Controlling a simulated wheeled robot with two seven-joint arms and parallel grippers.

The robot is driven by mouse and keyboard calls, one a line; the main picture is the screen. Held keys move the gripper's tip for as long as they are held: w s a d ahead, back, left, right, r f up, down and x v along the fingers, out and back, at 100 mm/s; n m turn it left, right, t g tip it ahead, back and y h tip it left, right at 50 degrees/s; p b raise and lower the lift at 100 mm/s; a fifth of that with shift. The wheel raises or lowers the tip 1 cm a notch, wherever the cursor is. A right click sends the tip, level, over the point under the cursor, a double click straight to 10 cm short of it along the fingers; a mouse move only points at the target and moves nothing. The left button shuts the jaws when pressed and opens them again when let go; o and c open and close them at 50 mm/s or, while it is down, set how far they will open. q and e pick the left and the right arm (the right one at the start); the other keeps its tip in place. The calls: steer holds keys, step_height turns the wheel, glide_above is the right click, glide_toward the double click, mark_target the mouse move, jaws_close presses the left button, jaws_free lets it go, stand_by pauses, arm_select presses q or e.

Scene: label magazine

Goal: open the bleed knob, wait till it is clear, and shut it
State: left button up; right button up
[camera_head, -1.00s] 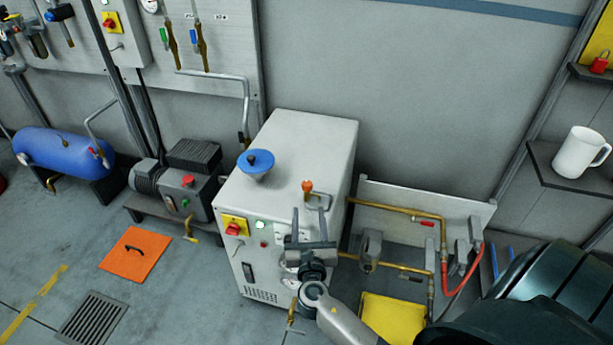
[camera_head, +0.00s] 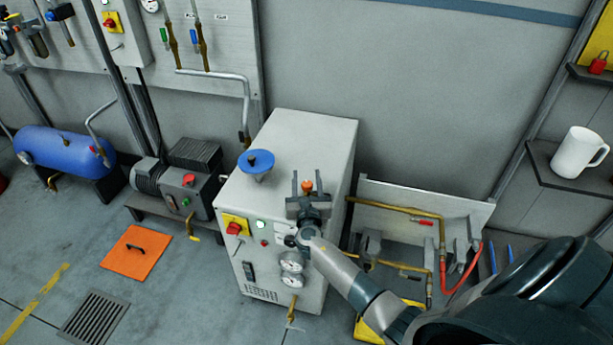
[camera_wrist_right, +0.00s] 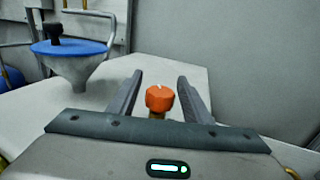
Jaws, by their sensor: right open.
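The bleed knob (camera_head: 307,186) is a small orange knob on top of the white cabinet (camera_head: 312,140). In the right wrist view the orange knob (camera_wrist_right: 160,98) sits on a short brass stem, between and a little beyond my two fingers. My right gripper (camera_head: 308,180) is open around the knob; its fingers (camera_wrist_right: 158,95) are apart on either side, with gaps showing. Most of the stem and the small pipe beside it are hidden by the gripper. My left gripper is in neither view.
A blue-rimmed funnel (camera_head: 257,164) stands on the cabinet left of the knob. Gauges (camera_head: 292,266) and a yellow-backed red switch (camera_head: 235,227) are on its front. Brass pipework (camera_head: 395,207) runs at the right. A mug (camera_head: 577,152) stands on a wall shelf.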

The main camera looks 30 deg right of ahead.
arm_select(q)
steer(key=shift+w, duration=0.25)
arm_select(e)
steer(key=shift+w+d, duration=0.3)
steer(key=shift+w, duration=0.15)
steer(key=c, duration=1.1)
